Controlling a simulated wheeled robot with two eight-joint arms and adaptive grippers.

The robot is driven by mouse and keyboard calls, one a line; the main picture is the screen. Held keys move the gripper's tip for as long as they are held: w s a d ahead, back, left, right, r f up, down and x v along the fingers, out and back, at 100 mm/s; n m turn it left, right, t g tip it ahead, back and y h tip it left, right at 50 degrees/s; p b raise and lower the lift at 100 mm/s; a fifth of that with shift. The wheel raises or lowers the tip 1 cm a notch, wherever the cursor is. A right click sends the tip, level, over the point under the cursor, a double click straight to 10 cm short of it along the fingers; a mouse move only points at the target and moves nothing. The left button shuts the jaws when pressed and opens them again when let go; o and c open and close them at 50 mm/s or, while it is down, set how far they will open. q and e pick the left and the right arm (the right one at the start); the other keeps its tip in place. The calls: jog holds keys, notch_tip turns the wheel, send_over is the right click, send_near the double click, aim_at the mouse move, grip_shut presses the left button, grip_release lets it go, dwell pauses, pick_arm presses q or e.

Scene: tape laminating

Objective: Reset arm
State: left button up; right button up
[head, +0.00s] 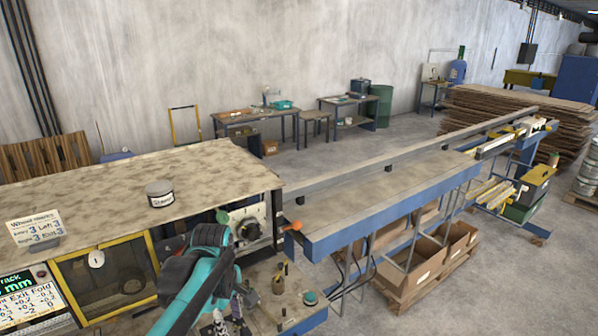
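One teal and black arm of mine (205,268) shows at the bottom left of centre, and I take it to be my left arm. It bends in front of the machine's dial panel (247,222). Small grey and dark parts at its lower end, near the bottom edge, look like my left gripper (236,308). They are too small and partly hidden, so I cannot tell if the fingers are open or shut, or if they hold anything. My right arm and gripper are not in view.
A display (35,300) sits at lower left. A long bench with a rail (390,195) runs right. Small items stand on a low shelf (268,318). Cardboard boxes (415,262) lie under the bench.

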pick_arm(q)
jog(key=s+f+m+t+b, duration=0.2)
jog(key=s+f+m+b, duration=0.2)
jog(key=f+b, duration=0.3)
jog(key=s+a+f+m+t+b, duration=0.1)
jog(key=s+f+m+b, duration=0.3)
jog(key=f, duration=0.5)
jog(key=s+f+m+t+b, duration=0.3)
jog(key=f+m+b, duration=0.3)
jog(key=b, duration=0.3)
jog(key=shift+s+a+f+m+t+b, duration=0.3)
jog(key=shift+s+a+f, duration=0.1)
jog(key=shift+s+f, duration=0.5)
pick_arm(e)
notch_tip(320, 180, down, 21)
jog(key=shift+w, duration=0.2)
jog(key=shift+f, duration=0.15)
